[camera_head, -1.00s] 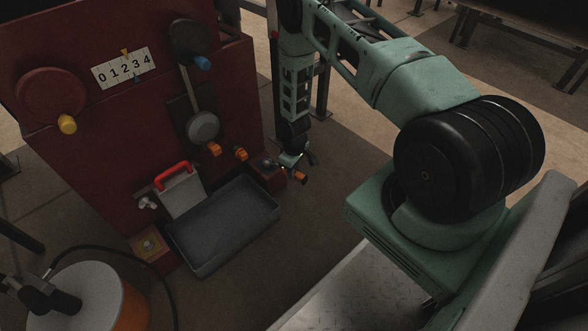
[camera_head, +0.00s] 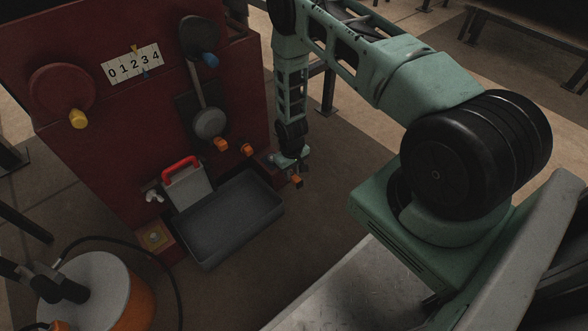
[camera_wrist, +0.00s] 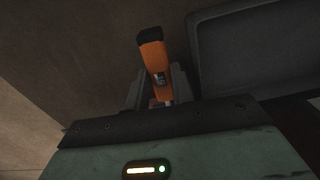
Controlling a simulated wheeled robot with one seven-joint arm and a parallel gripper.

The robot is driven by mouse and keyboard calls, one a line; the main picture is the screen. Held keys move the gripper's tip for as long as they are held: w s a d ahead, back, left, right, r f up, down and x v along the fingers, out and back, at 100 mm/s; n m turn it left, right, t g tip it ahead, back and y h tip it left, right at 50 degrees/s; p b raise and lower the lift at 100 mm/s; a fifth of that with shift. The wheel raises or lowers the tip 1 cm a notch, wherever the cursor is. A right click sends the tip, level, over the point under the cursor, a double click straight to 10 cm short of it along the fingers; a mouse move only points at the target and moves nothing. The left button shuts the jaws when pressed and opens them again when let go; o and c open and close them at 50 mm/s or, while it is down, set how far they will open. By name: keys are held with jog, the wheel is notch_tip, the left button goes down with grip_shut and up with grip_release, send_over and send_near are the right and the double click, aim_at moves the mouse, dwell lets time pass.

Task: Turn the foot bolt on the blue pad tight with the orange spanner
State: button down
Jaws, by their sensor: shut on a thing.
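My gripper (camera_head: 293,168) hangs low beside the right front corner of the dark red press. It is shut on the orange spanner (camera_head: 297,182). In the wrist view the spanner's orange handle (camera_wrist: 156,62), with a black end, stands out between the two fingers (camera_wrist: 160,92). The spanner's working end is hidden there. The right foot of the press (camera_head: 272,170) is just left of my gripper and partly covered by it. I cannot make out the blue pad or its foot bolt, nor whether the spanner touches the bolt.
A grey tray (camera_head: 228,220) lies on the floor left of my gripper; its rim (camera_wrist: 196,45) is close in the wrist view. A foot with a yellow pad (camera_head: 155,238) is at the left. Floor right of my gripper is clear.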

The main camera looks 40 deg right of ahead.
jog(key=shift+w+a, duration=0.1)
jog(key=shift+w, duration=0.05)
jog(key=a+m, duration=0.3)
jog(key=shift+w+a+m, duration=0.2)
jog(key=shift+w+m, duration=0.1)
jog(key=shift+w, duration=0.05)
dwell(0.4)
jog(key=shift+w+a+m, duration=0.45)
jog(key=shift+a+m, duration=0.3)
jog(key=shift+m, duration=0.1)
jog(key=shift+w+a+m, duration=0.45)
jog(key=shift+a+m, duration=0.3)
jog(key=shift+m, duration=0.1)
jog(key=shift+w+a, duration=0.1)
